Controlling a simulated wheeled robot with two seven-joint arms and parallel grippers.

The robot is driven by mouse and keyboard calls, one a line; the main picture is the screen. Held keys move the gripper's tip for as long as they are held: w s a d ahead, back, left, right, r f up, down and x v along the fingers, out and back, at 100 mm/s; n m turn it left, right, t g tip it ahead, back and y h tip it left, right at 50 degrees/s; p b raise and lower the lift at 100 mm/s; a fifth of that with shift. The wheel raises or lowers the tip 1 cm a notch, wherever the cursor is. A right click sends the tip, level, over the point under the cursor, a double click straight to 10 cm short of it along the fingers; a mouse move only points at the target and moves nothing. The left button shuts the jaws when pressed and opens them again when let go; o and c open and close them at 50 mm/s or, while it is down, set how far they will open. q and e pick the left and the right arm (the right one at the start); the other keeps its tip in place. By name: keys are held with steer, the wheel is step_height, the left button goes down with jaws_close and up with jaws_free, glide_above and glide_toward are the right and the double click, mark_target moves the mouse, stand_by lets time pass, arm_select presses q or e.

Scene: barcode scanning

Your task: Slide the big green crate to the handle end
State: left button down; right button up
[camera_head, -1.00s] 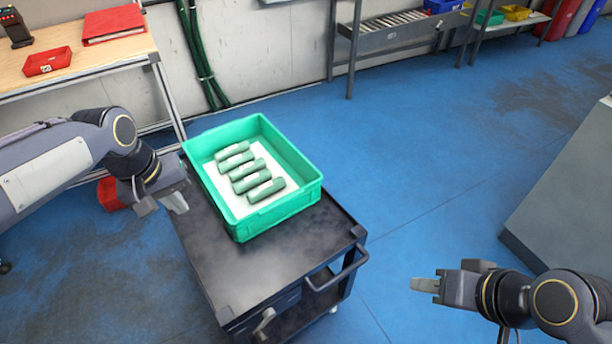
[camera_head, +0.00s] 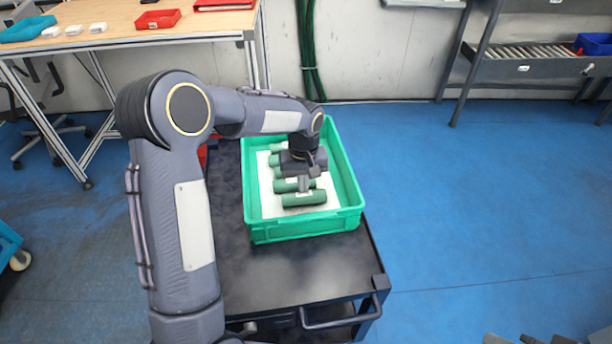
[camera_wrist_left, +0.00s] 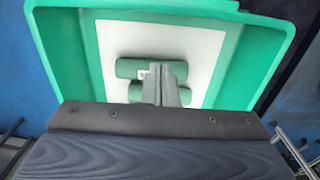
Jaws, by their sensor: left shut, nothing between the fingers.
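The big green crate (camera_head: 305,232) sits on the far part of the dark cart's top, with a bare strip (camera_head: 285,275) between it and the handle (camera_head: 340,318) at the near end. Several green cylinders (camera_head: 304,199) lie on a white sheet inside. My left gripper (camera_head: 304,184) is shut and empty, pointing down over the crate's inside and hiding part of the cylinders. In the left wrist view its closed fingers (camera_wrist_left: 165,88) are above the sheet, in front of a cylinder (camera_wrist_left: 130,68); contact cannot be told. Only grey parts of my right gripper (camera_head: 530,339) show at the bottom edge.
A wooden bench (camera_head: 110,27) with a red tray (camera_head: 158,19) stands at the back left. A grey rack (camera_head: 535,70) stands at the back right. The blue floor (camera_head: 460,200) right of the cart is clear. My left arm covers the cart's left side.

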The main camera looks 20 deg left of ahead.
arm_select(q)
steer(key=s+f, duration=0.1)
steer(key=s+d+f, duration=0.2)
steer(key=f, duration=0.1)
steer(key=shift+s+d, duration=0.1)
steer(key=shift+s, duration=0.15)
arm_select(e)
steer(key=shift+f, duration=0.25)
